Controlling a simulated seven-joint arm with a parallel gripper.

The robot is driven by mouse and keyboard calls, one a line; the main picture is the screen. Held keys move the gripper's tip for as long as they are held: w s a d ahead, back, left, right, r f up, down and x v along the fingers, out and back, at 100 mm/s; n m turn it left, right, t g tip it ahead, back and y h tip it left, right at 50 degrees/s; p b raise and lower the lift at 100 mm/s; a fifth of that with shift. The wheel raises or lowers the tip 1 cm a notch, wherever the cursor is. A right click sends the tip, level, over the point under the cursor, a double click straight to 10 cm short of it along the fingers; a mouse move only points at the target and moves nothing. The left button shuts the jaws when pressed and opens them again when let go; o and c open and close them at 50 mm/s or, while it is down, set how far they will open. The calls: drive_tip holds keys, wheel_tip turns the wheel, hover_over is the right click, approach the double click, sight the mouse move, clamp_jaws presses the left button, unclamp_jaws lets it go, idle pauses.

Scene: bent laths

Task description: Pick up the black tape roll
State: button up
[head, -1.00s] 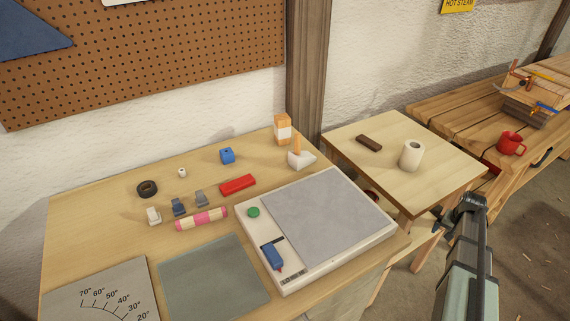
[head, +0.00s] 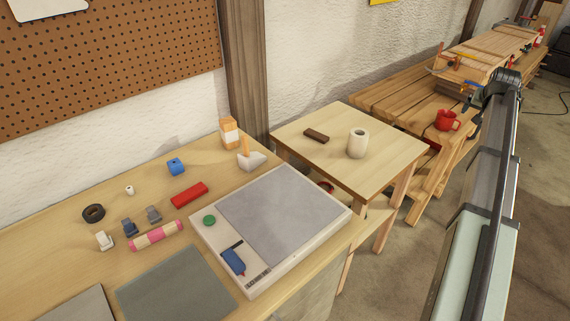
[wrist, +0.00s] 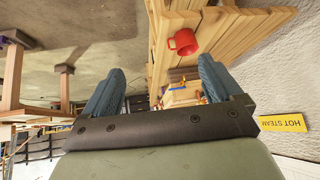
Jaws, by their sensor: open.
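The black tape roll (head: 94,212) lies flat on the left workbench, towards its back left, in the head view. It does not show in the wrist view. My gripper (wrist: 165,85) is open and empty in the wrist view, its two blue-grey fingers apart. It points towards the plank bench and the red mug, far from the tape roll. In the head view my arm stands at the right, well away from the left workbench; the fingers cannot be made out there.
Near the roll stand a small white cylinder (head: 129,190), grey and blue clips (head: 130,228) and a pink-and-cream roll (head: 156,235). A red block (head: 189,195) and a white-framed grey panel (head: 279,208) lie to the right. A small table (head: 300,152) and a red mug (head: 446,120) stand farther right.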

drive_tip(key=w+a+r+t, duration=0.1)
drive_tip(key=w+a+r, duration=0.2)
drive_tip(key=r, duration=0.4)
drive_tip(key=w+a+n+y, duration=0.1)
drive_tip(key=w+a+n, duration=0.1)
drive_tip(key=a, duration=0.6)
drive_tip(key=w+a+n+y, duration=0.1)
drive_tip(key=w+a, duration=0.2)
drive_tip(key=a, duration=0.5)
drive_tip(key=s+a+f+n+g+y, duration=0.15)
drive_tip(key=a+n, duration=0.25)
drive_tip(key=a, duration=1.8)
drive_tip(key=s+a+f+n+y, duration=0.1)
drive_tip(key=a+f+n+y, duration=0.15)
drive_tip(key=a, duration=1.95)
drive_tip(key=n+g+y, duration=0.2)
drive_tip(key=n+g, duration=0.3)
drive_tip(key=n, duration=0.7)
hover_over(92, 211)
drive_tip(key=d, duration=0.2)
drive_tip(key=f, duration=1.3)
drive_tip(key=shift+s+d+f, duration=0.1)
drive_tip(key=shift+s+f, duration=0.2)
drive_tip(key=shift+s, duration=0.1)
drive_tip(key=shift+d+x, duration=0.15)
drive_tip(key=shift+x, duration=1.35)
drive_tip(key=shift+d+x, duration=0.15)
drive_tip(key=shift+x, duration=1.35)
drive_tip(key=shift+f, duration=0.1)
